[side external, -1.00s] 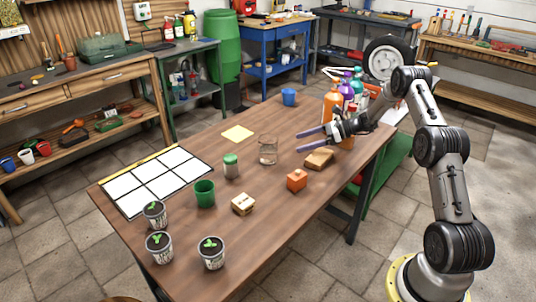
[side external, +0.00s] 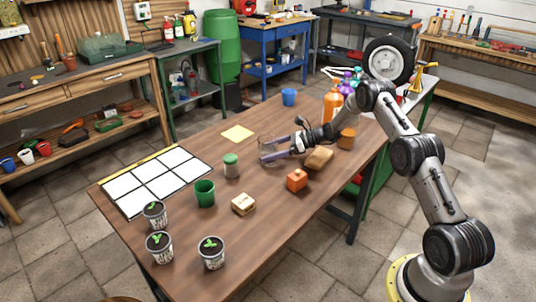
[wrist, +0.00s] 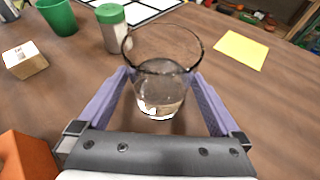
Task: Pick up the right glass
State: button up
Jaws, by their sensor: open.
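The clear glass (wrist: 160,85) stands upright on the wooden table, with a dark rim and a little pale content at its bottom. In the wrist view it lies between the two purple fingers of my gripper (wrist: 165,105), which are open, one on each side. I cannot tell whether either finger touches it. In the side view the glass (side external: 266,146) is partly hidden by my gripper (side external: 272,150), which is low over the table. No second clear glass shows.
A green-lidded jar (side external: 231,166) and green cup (side external: 205,193) stand left of the glass. An orange block (side external: 297,180), a brown block (side external: 319,157) and a pale box (side external: 243,203) are near. A yellow sheet (side external: 238,133) lies behind. The table's front right is clear.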

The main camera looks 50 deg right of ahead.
jog(key=shift+w+a+f, duration=0.2)
jog(key=shift+w+a, duration=0.15)
jog(key=shift+w, duration=0.1)
jog(key=c, duration=1.5)
jog(key=shift+r, duration=0.1)
grip_shut()
jog(key=shift+r, duration=0.1)
